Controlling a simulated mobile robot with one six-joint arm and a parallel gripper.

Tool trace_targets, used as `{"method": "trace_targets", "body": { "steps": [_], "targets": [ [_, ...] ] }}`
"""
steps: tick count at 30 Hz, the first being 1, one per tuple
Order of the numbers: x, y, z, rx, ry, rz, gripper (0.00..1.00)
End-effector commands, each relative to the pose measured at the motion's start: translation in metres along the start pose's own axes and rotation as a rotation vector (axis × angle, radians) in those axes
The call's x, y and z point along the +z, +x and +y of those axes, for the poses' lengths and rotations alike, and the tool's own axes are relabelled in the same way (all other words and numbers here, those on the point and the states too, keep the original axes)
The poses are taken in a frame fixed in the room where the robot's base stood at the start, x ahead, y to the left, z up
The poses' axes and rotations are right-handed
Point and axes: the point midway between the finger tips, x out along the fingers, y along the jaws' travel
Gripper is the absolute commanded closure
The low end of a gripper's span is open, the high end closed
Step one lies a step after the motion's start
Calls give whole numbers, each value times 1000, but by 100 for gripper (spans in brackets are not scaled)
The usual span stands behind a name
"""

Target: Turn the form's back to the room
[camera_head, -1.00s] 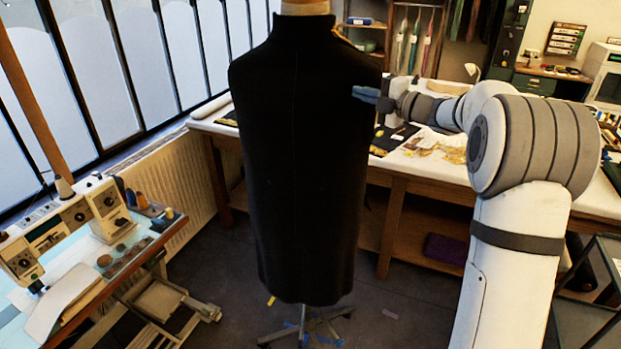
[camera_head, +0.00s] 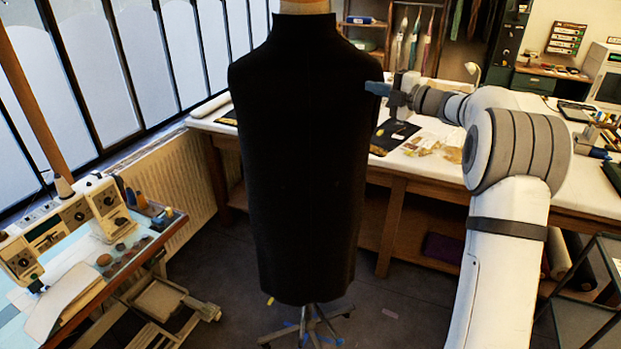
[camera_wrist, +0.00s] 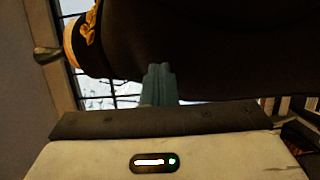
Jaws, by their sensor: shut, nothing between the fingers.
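The form (camera_head: 305,160) is a black, high-necked dress form standing upright on a wheeled stand (camera_head: 305,325). Its plain dark side faces the head camera, with no trim showing there. My gripper (camera_head: 376,88) is shut and empty, with its blue-grey fingers at the form's right shoulder edge. In the wrist view the closed fingers (camera_wrist: 160,85) overlap the dark form (camera_wrist: 210,45); whether they touch it I cannot tell. Gold trim (camera_wrist: 90,25) shows near the neck in the wrist view.
A long work table (camera_head: 430,160) stands behind the form, with gold pieces (camera_head: 435,147) on it. A sewing machine (camera_head: 60,235) on a bench is at left, near the windows. A dark shelf cart (camera_head: 590,300) is at lower right. Floor around the stand is mostly clear.

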Motion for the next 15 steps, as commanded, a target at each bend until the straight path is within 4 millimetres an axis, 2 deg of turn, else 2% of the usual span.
{"method": "trace_targets", "body": {
  "steps": [2, 12, 15],
  "targets": [
    [3, 1, -1, -1, 0, 1, 100],
    [52, 12, -2, -1, 0, -1, 100],
    [60, 14, -1, -1, 0, -1, 100]
  ]
}}
